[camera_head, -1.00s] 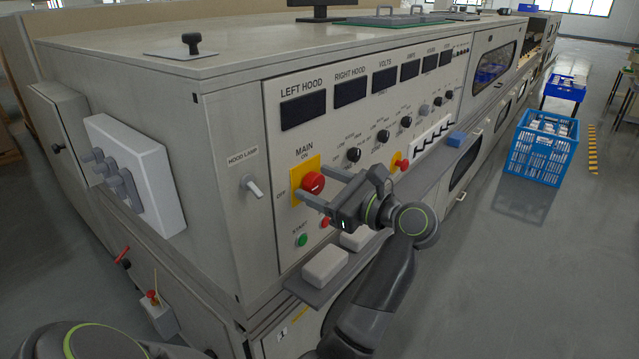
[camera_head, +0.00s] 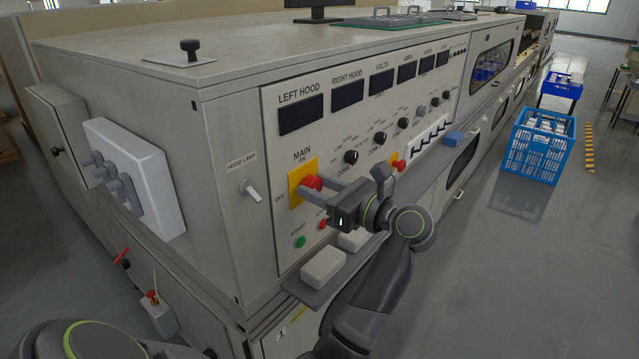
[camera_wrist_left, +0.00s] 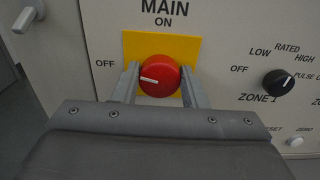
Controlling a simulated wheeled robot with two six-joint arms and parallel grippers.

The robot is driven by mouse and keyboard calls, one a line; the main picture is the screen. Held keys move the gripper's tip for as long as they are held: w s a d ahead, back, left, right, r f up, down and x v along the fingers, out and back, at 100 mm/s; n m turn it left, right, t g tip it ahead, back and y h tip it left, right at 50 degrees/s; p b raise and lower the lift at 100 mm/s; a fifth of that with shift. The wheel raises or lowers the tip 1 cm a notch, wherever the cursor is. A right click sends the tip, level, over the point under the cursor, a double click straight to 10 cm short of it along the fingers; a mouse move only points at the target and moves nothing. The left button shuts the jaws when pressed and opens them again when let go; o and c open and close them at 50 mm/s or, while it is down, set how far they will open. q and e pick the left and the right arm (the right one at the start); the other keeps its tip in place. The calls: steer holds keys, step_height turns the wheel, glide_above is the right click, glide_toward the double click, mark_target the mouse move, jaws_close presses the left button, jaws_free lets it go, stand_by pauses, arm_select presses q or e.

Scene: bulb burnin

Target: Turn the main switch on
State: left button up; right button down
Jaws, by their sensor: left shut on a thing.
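The main switch is a red round knob (camera_head: 313,182) on a yellow plate (camera_head: 296,177) on the panel's left part. In the left wrist view the knob (camera_wrist_left: 160,82) sits on its yellow plate (camera_wrist_left: 188,45), with ON above and OFF to the left. Its white mark points left, toward OFF. My left gripper (camera_head: 316,189) is at the knob, and in the left wrist view its two fingers (camera_wrist_left: 159,74) are on either side of it, shut on it. My right gripper is not in view.
A hood lamp switch (camera_head: 250,190) is left of the main switch. Green start (camera_head: 300,242) and red stop (camera_head: 322,224) buttons lie below. The zone 1 knob (camera_wrist_left: 277,83) is to the right. A ledge (camera_head: 300,289) with pale blocks juts out below the panel.

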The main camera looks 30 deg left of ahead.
arm_select(q)
steer(key=m+p, duration=0.2)
steer(key=m, duration=0.1)
steer(key=shift+r, duration=0.2)
steer(key=m+p, duration=0.2)
steer(key=m, duration=0.1)
steer(key=shift+w, duration=0.1)
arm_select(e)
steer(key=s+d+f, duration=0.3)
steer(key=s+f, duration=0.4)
arm_select(q)
steer(key=m+p, duration=0.3)
steer(key=shift+w+m+p, duration=0.1)
steer(key=shift+m+p, duration=0.2)
steer(key=m+p, duration=0.4)
steer(key=shift+f, duration=0.15)
steer(key=shift+f+m+p, duration=0.1)
steer(key=shift+m+p, duration=0.3)
steer(key=shift+m, duration=0.5)
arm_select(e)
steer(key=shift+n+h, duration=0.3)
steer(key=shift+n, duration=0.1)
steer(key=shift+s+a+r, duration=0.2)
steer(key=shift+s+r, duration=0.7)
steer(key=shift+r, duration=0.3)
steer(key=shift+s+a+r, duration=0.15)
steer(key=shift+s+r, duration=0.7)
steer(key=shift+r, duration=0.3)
